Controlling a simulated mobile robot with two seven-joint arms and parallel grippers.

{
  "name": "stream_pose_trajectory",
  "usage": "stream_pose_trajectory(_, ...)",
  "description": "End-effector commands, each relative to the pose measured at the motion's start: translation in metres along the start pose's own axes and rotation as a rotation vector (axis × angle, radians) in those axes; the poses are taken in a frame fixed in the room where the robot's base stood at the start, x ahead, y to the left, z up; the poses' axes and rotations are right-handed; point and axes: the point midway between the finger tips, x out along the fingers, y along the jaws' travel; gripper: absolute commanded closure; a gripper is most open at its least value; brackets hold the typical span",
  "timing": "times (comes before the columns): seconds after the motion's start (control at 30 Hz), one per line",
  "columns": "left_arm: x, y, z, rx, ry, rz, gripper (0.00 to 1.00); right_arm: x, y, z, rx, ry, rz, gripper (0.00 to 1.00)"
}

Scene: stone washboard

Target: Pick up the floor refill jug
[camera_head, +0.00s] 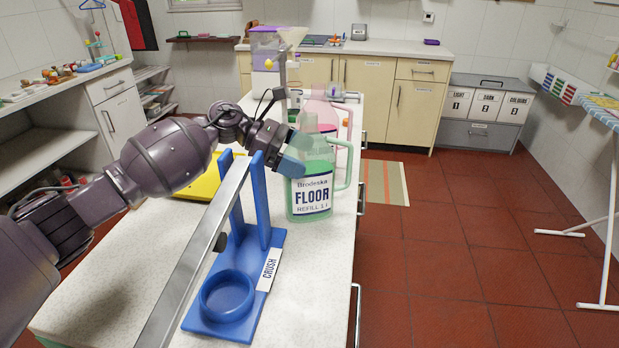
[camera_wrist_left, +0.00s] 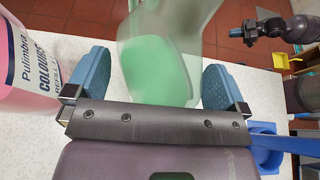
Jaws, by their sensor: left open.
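The floor refill jug (camera_head: 311,185) is a translucent green bottle with a side handle and a label reading "FLOOR REFILL 1 L". It stands upright on the speckled counter. My left gripper (camera_head: 297,153) is open at the jug's upper left side. In the left wrist view the jug (camera_wrist_left: 160,62) shows between the two blue fingers of the left gripper (camera_wrist_left: 157,82), with gaps visible on both sides. Part of my right arm and its gripper (camera_wrist_left: 270,45) shows small at the top right of that view.
A pink jug labelled "COLOURS" (camera_wrist_left: 28,75) stands close beside the left finger; it also shows behind the green jug (camera_head: 325,112). A blue crusher stand (camera_head: 268,225) with a long metal lever is in front. A yellow object (camera_head: 205,180) lies left.

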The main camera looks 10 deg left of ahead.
Motion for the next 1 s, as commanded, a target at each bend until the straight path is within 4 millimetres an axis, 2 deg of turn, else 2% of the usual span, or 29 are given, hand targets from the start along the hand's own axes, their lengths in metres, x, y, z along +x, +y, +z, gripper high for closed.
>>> stream_pose_trajectory(0.1, 0.0073, 0.0001, -0.0001, 0.000, 0.000, 0.000, 0.00, -0.0005, 0.0003, 0.0016, 0.000, -0.004, 0.001, 1.00)
stream_pose_trajectory(0.27, 0.0075, 0.0002, -0.0006, 0.000, 0.000, 0.001, 0.00, -0.0009, 0.0004, 0.0041, 0.001, -0.009, 0.001, 1.00)
stream_pose_trajectory(0.3, 0.0075, 0.0002, -0.0006, 0.000, 0.000, 0.001, 0.03, -0.0011, 0.0004, 0.0044, 0.001, -0.009, 0.001, 1.00)
stream_pose_trajectory(0.87, 0.0079, -0.0003, -0.0010, -0.001, 0.001, -0.001, 0.89, -0.0013, 0.0004, 0.0052, 0.001, -0.012, 0.001, 1.00)
stream_pose_trajectory(0.9, 0.0073, 0.0001, 0.0016, 0.002, -0.003, 0.000, 0.92, -0.0012, 0.0004, 0.0049, 0.001, -0.012, 0.001, 1.00)
stream_pose_trajectory(1.0, 0.0073, 0.0001, 0.0015, 0.002, -0.003, 0.000, 0.92, -0.0006, 0.0003, 0.0038, 0.001, -0.009, 0.001, 1.00)
